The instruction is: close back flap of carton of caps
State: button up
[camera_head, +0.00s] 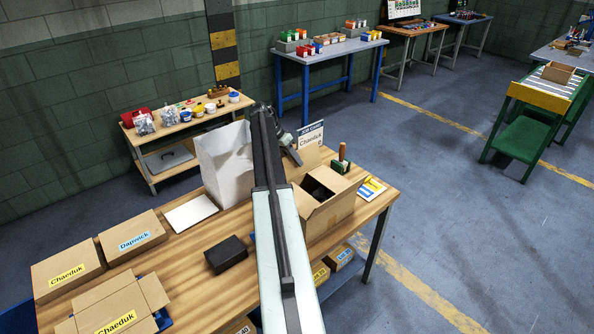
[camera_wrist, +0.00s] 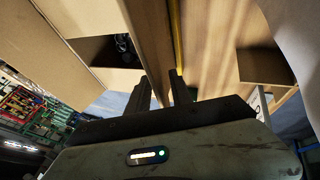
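The brown carton (camera_head: 335,212) stands open on the wooden table, right of my arm. Dark contents, presumably the caps (camera_head: 316,190), show inside; I cannot make out single pieces. Its back edge and back flap are partly hidden by my arm and gripper in the head view. My gripper (camera_head: 290,145) is above the carton's back left side. In the wrist view my gripper (camera_wrist: 160,92) has its two fingers apart, with a cardboard panel (camera_wrist: 150,40) running down between them. I cannot tell whether the fingers touch it. The carton's dark opening (camera_wrist: 95,50) shows to the left.
A white paper bag (camera_head: 222,160) stands left of my arm. A sign reading Chaeduk (camera_head: 310,140) stands behind the carton. A black box (camera_head: 226,253), a white sheet (camera_head: 190,213) and closed cartons (camera_head: 133,235) lie on the left of the table. A stamp (camera_head: 341,160) is at the carton's back right.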

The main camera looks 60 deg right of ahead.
jog(key=shift+s+d+f, duration=0.15)
jog(key=shift+s+f, duration=0.15)
jog(key=shift+f, duration=0.35)
jog(key=shift+r, duration=0.1)
grip_shut()
dwell(0.9)
